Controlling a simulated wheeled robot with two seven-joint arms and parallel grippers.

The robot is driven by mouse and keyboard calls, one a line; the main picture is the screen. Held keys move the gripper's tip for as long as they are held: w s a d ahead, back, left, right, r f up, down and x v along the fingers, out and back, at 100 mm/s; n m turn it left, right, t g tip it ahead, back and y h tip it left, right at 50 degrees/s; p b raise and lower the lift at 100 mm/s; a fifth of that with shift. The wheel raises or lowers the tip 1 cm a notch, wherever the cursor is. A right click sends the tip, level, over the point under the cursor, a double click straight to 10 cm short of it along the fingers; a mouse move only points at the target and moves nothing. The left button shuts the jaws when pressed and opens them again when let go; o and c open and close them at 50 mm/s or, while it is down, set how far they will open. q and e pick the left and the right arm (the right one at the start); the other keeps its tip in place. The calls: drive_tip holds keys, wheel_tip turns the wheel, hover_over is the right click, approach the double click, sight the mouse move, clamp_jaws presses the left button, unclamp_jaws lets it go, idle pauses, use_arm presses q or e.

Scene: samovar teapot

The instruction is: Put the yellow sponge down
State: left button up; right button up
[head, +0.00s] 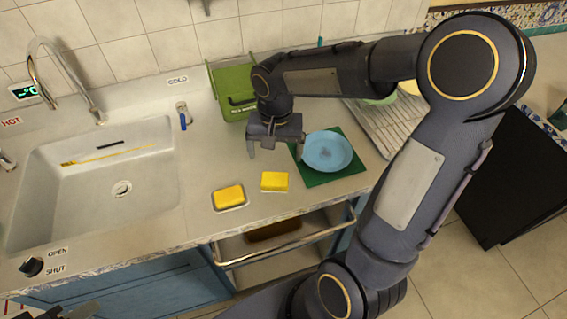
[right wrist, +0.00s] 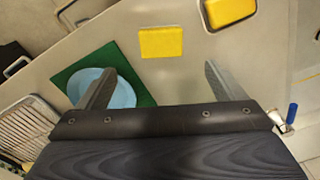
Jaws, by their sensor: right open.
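A yellow sponge (head: 274,182) lies flat on the bare counter, apart from everything around it; it also shows in the right wrist view (right wrist: 161,42). A second, deeper yellow sponge-like block (head: 228,196) sits in a small metal dish (head: 244,206) to its left; it also shows at the top of the right wrist view (right wrist: 229,10). My right gripper (head: 275,150) is open and empty, behind the yellow sponge in the head view. Its two fingers stand wide apart in the right wrist view (right wrist: 158,80). A dark part at the bottom left edge may be my left gripper (head: 78,312); its jaws cannot be made out.
A blue plate (head: 327,152) lies on a green mat (head: 350,178) right of the gripper. A green bin (head: 228,78) stands behind it. A drying rack (head: 405,125) is at the right, and the sink (head: 60,210) at the left. A metal rail (head: 290,243) runs along the front.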

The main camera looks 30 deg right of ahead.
drive_tip(key=s+a+r+n+t+y, duration=0.1)
drive_tip(key=s+a+r+n+t, duration=0.1)
drive_tip(key=s, duration=0.6)
drive_tip(key=s+a+r+n+t+y, duration=0.2)
drive_tip(key=s+r+n+t, duration=0.1)
drive_tip(key=s, duration=0.5)
drive_tip(key=shift+r+y, duration=0.2)
drive_tip(key=shift+y, duration=0.1)
drive_tip(key=shift+o, duration=0.5)
